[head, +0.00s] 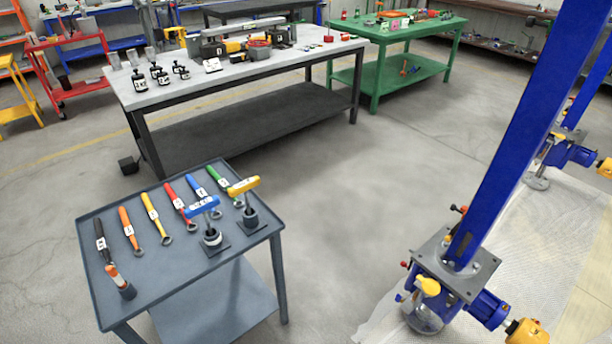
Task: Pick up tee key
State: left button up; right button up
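Two T-handled keys stand upright in dark holders at the right side of a small grey table (165,300). One tee key has a blue handle (203,206) and stands nearer to me. The other tee key has a yellow handle (243,185) and stands just behind and to its right. Each bears a white label. Their lower shafts are hidden in the holders. I cannot tell which one the task means. Neither of my grippers shows in the head view.
Several colored wrenches, such as the yellow one (150,212), lie in a row on the grey table. An orange-handled tool (115,275) stands at its left front. A blue screw jack column (520,120) stands at right. A workbench (270,72) and green table (440,27) stand behind.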

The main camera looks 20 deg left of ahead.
aim_at(243, 186)
jog(key=z, duration=0.1)
jog(key=i, duration=0.8)
jog(key=u, duration=0.9)
jog(key=i, duration=0.55)
jog(key=u, duration=0.7)
